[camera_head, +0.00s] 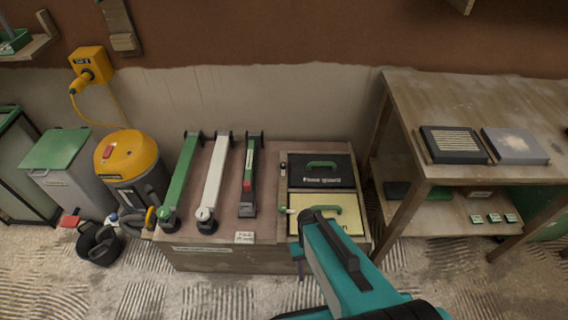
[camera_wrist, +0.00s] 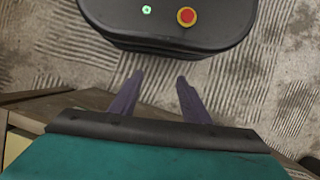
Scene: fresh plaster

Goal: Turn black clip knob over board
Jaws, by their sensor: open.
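A pale yellow board (camera_head: 311,207) with a green handle lies in the lower half of a dark frame on the bench, in the head view. A black panel (camera_head: 320,172) with a green handle and white lettering fills the upper half. A small light and green part (camera_head: 284,210) sits at the board's left edge. I cannot single out the black clip knob with certainty. The fingers are not clearly seen in the head view.
The bench (camera_head: 267,154) also holds a green (camera_head: 183,170), a white (camera_head: 216,172) and a dark long tool (camera_head: 249,178). A wooden table (camera_head: 450,100) stands right, with two flat blocks. A yellow-topped machine (camera_head: 127,156) and a green-lidded bin (camera_head: 57,150) stand left.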

